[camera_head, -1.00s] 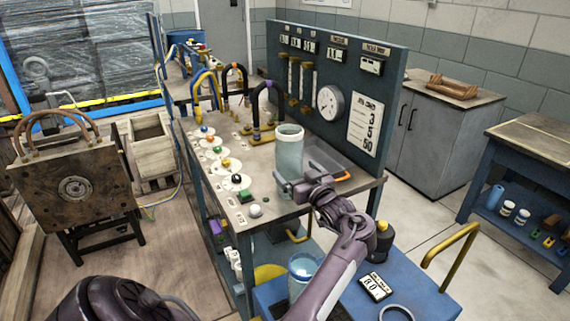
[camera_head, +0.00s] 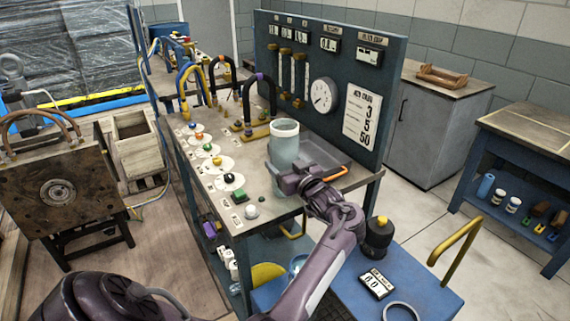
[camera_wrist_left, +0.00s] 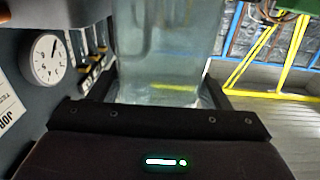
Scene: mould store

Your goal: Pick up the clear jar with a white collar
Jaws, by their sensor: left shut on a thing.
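The clear jar with a white collar (camera_head: 284,150) stands upright at the bench's near right part in the head view. My left gripper (camera_head: 288,182) is shut on its lower body. In the left wrist view the jar (camera_wrist_left: 165,45) fills the space between the two dark fingers of my left gripper (camera_wrist_left: 160,100). The jar's base is partly hidden by the gripper, so I cannot tell whether it touches the bench top. My right gripper is not in view.
The bench (camera_head: 268,211) has a grey tray (camera_head: 318,153) behind the jar and a gauge panel (camera_head: 330,75) at its back. Hoses and coloured knobs line its left side. A blue trolley (camera_head: 425,285) with a yellow handle (camera_head: 455,243) stands at the front right.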

